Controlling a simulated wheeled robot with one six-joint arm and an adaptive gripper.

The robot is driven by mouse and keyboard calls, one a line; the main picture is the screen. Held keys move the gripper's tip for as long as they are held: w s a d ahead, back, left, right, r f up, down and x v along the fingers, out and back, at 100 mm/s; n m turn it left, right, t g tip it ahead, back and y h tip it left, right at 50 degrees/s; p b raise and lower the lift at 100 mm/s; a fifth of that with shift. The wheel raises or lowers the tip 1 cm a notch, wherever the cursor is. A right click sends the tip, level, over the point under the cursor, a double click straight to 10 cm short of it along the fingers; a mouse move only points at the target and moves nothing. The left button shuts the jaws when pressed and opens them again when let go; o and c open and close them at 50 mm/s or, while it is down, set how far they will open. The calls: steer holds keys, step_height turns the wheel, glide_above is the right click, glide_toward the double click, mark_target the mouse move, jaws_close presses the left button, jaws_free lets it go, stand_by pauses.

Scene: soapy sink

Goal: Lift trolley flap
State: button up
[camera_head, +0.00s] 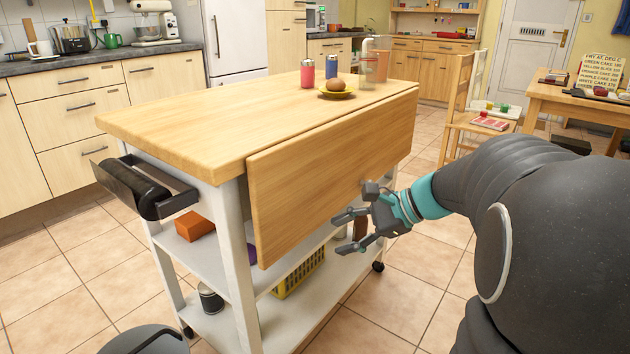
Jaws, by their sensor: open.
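The trolley (232,250) has a wooden top and white legs and shelves. Its wooden flap (300,185) hangs down along the long side facing me, slanting slightly. My gripper (342,232) is open and empty, low in front of the flap near its lower edge, right of the flap's middle. Its fingers point left. I cannot tell whether a finger touches the flap or reaches under it.
On the trolley top stand a pink shaker (307,74), a blue shaker (331,66), a yellow plate (335,94) with a round brown item, and a clear jug (375,62). A chair (460,110) and table (570,98) stand right. Tiled floor is open in front.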

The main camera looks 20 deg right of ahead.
mark_target(366, 156)
steer(key=w+d+f+m+t+y+b, duration=0.1)
steer(key=w+d+m+t, duration=0.4)
steer(key=d, duration=0.6)
steer(key=w+d+f+m+t+y+b, duration=0.15)
steer(key=w+d+m+t, duration=0.35)
steer(key=d, duration=0.6)
steer(key=shift+m+g+h, duration=0.45)
steer(key=shift+m+g, duration=0.15)
steer(key=x, duration=0.8)
steer(key=b+x, duration=0.1)
steer(key=x, duration=0.3)
steer(key=shift+w+a+r, duration=0.15)
steer(key=shift+a+r, duration=0.15)
steer(key=shift+a, duration=0.1)
jaws_close()
